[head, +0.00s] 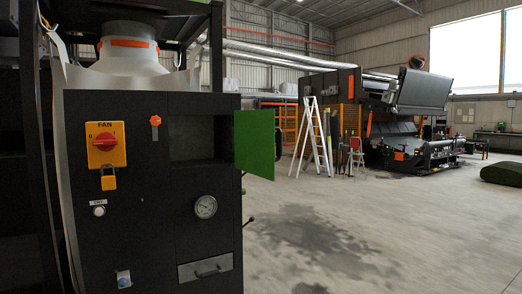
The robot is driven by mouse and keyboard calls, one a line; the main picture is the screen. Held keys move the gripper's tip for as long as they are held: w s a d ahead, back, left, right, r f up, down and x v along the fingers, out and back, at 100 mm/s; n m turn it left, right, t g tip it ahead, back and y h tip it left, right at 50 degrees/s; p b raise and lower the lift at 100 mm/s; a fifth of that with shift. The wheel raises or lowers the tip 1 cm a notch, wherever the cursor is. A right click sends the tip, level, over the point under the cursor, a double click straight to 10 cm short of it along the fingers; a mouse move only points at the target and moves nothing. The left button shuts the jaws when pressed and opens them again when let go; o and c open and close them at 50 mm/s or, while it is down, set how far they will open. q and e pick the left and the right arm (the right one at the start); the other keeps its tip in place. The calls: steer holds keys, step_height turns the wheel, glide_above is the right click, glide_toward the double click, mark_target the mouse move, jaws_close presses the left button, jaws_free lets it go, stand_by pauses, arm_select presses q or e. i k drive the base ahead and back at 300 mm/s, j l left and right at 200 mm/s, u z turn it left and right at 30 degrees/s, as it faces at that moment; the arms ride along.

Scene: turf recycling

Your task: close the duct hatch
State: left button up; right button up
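The duct hatch (254,143) appears to be the green panel at the upper right edge of the black cabinet (150,225) in the head view. It stands swung out to the right, beside a dark square recess (192,137) in the cabinet front. The recess is uncovered, and its inside is too dark to make out. An orange knob (155,121) sits on the front to the left of the recess. Neither of my grippers is in view.
The cabinet front carries a red-and-yellow fan switch (105,143), a padlock (109,182), a gauge (205,206) and a drawer-like handle (208,271). Open concrete floor (380,235) lies to the right. A white stepladder (313,135) and a large machine (400,110) stand farther back.

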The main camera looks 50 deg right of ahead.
mark_target(254, 129)
steer(key=l, duration=0.95)
steer(key=i+l, duration=0.1)
steer(key=l, duration=0.85)
steer(key=l+z, duration=0.1)
steer(key=l, duration=0.9)
steer(key=i+l, duration=0.15)
steer(key=l, duration=0.8)
